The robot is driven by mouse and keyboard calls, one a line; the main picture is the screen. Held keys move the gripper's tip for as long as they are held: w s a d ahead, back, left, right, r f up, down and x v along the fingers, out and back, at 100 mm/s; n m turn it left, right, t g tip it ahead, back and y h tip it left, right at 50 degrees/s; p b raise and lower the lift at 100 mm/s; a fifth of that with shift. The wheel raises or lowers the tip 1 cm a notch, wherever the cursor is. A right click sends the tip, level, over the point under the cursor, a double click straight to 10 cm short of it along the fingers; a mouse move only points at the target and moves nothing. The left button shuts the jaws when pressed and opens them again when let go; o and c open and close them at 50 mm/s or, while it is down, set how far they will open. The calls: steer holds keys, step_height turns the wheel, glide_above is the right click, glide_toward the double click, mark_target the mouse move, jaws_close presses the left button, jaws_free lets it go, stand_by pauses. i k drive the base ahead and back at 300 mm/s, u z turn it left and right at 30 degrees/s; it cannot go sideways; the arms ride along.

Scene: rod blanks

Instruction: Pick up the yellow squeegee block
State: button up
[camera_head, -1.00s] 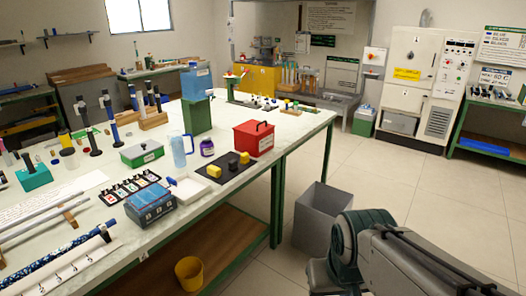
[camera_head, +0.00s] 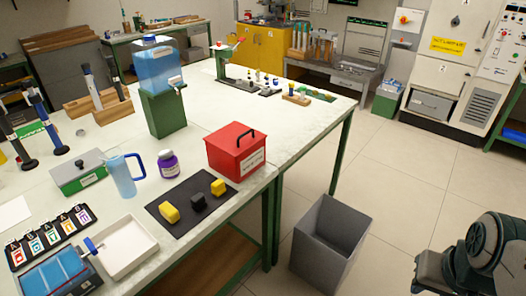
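Two small yellow blocks lie on a flat black mat (camera_head: 168,229) on the long white table. One yellow block (camera_head: 169,212) is near the mat's left side, and a second, smaller-looking yellow block (camera_head: 218,187) is near its right end. A dark block (camera_head: 198,203) sits between them. I cannot tell from this view which yellow one is the squeegee block. Part of my arm shows at the lower right, well apart from the table. My gripper's fingertips do not show.
Beside the mat stand a red box (camera_head: 236,152), a purple-labelled jar (camera_head: 168,164), a blue jug (camera_head: 122,178) and a white tray (camera_head: 125,252). A grey bin (camera_head: 330,243) stands on the floor right of the table (camera_head: 300,110). The tiled floor beyond is clear.

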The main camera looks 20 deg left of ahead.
mark_target(218, 188)
steer(key=u, duration=0.5)
steer(key=i, duration=1.2)
steer(key=u, duration=1.25)
steer(key=i, duration=0.4)
steer(key=u, duration=0.2)
